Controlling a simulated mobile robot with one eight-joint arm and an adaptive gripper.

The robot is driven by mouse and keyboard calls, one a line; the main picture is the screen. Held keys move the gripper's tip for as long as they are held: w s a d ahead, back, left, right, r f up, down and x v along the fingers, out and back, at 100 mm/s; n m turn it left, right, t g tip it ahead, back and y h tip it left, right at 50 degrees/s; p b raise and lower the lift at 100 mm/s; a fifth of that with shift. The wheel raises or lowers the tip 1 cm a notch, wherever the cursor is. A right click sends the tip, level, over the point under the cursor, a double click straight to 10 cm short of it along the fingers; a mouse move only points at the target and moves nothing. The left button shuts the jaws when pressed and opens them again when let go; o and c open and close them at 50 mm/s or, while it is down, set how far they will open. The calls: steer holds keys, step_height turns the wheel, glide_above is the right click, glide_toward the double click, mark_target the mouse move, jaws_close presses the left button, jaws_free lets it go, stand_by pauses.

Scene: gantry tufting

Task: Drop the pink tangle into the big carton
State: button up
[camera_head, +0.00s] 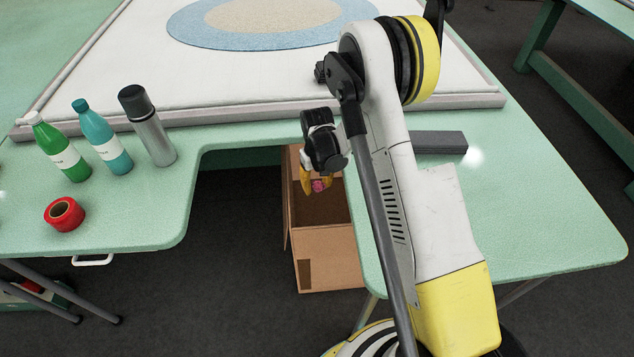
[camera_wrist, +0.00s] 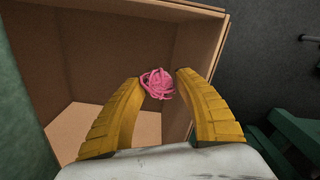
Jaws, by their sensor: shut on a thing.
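The pink tangle (camera_wrist: 158,84) is a small ball of looped yarn held between the yellow fingertips of my gripper (camera_wrist: 159,84) in the wrist view. In the head view the tangle (camera_head: 320,185) shows as a small pink patch at the tips of my gripper (camera_head: 314,184). The big carton (camera_head: 328,262) is a brown open box on the floor in the table's cutout. My gripper is over its opening in the head view. In the wrist view the carton's inside (camera_wrist: 110,50) and pale bottom lie behind the tangle. My arm hides part of the carton's right side.
The green table (camera_head: 560,225) surrounds the cutout. A green bottle (camera_head: 62,150), a teal bottle (camera_head: 103,140), a grey flask (camera_head: 150,130) and a red tape roll (camera_head: 64,214) stand at left. A grey block (camera_head: 440,143) lies right of my arm. A white framed panel (camera_head: 120,70) lies behind.

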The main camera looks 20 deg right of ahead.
mark_target(317, 182)
steer(key=shift+f, duration=0.5)
steer(key=o, duration=0.8)
steer(key=shift+r, duration=0.1)
step_height(317, 182, up, 12)
steer(key=shift+f, duration=0.1)
